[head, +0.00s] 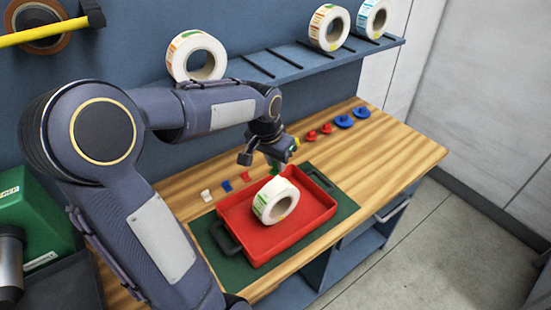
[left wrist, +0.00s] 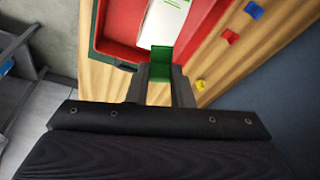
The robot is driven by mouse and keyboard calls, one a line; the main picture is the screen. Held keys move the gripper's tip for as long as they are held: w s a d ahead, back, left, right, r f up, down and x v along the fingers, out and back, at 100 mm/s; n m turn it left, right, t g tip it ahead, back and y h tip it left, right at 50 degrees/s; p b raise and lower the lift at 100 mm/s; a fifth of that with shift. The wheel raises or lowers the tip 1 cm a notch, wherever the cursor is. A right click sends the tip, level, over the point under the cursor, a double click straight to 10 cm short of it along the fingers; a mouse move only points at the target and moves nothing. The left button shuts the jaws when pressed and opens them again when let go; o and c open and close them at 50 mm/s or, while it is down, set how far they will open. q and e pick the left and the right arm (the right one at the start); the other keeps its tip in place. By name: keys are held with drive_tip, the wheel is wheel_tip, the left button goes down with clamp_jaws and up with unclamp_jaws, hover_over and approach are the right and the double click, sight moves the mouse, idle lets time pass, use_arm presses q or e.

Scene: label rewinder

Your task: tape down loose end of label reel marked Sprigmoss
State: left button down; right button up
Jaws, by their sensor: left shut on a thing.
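A white label reel (head: 275,201) with green printed labels sits tilted in a red tray (head: 232,207). Its name is too small to read, and I cannot make out its loose end. My left gripper (head: 266,160) is above the tray's back edge, behind the reel. It is shut on a small green piece, which shows between the fingertips in the left wrist view (left wrist: 161,58). The green piece is apart from the reel in the head view, as far as I can tell. Part of the reel (left wrist: 166,18) and the tray (left wrist: 115,30) show beyond the fingers. My right gripper is out of view.
Small white (head: 206,195), blue (head: 227,186) and red (head: 246,176) pieces lie in a row behind the tray. Red (head: 326,129) and blue (head: 344,121) knobbed discs stand at the back right. A shelf (head: 290,67) holds more reels. The bench's right end is clear.

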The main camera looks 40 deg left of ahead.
sight(274, 172)
use_arm(q)
drive_tip(key=shift+f+b, duration=2.25)
drive_tip(key=shift+f, duration=0.75)
drive_tip(key=shift+s+d+f, duration=0.1)
drive_tip(key=shift+f, duration=0.2)
drive_tip(key=c, duration=1.2)
unclamp_jaws()
drive_tip(key=shift+r, duration=0.15)
drive_tip(key=v, duration=0.7)
drive_tip(key=shift+r, duration=0.3)
drive_tip(key=shift+s, duration=0.15)
